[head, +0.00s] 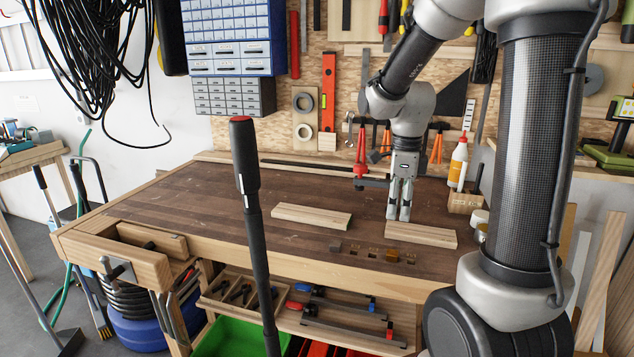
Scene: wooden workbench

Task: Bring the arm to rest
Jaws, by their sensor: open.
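My gripper (399,212) hangs from the end of my arm over the right half of the workbench (180,205). It points straight down, and its fingers look parted by a narrow gap. I see nothing between them. The fingertips are close behind the right wooden board (421,235); whether they touch it or the bench top I cannot tell. A second wooden board (312,216) lies to the left of the gripper, apart from it.
A glue bottle (458,162) and a small wooden box (464,202) stand to the right of the gripper. A dark upright pole (250,200) crosses the view. The bench's left half is clear.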

